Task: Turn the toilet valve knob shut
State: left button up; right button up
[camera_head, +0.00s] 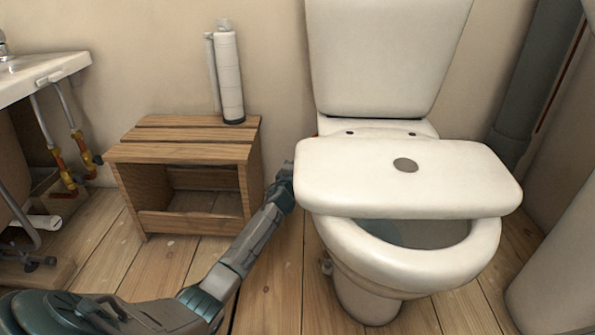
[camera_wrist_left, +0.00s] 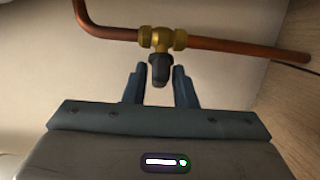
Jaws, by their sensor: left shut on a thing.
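In the left wrist view a brass valve (camera_wrist_left: 162,38) sits on a copper pipe (camera_wrist_left: 230,50). Its dark knob (camera_wrist_left: 160,73) points toward my palm. My left gripper (camera_wrist_left: 159,71) is shut on the knob, one finger on each side of it. In the head view my left arm reaches in beside the toilet (camera_head: 390,60). The gripper's fingers and the valve are hidden there behind the white lid and the toilet. My right gripper is not in view.
A white lid (camera_head: 450,175) with a grey round button lies across the toilet bowl, close to my left wrist. A wooden stool (camera_head: 185,152) with a white-grey cylinder (camera_head: 228,80) on it stands left of my arm. A sink (camera_head: 40,75) is at far left.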

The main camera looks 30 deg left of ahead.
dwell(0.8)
pick_arm(q)
jog(key=o, duration=0.8)
jog(key=shift+d, duration=0.1)
jog(key=shift+p+v, duration=1.1)
jog(key=shift+v, duration=4.25)
jog(key=shift+f, duration=0.15)
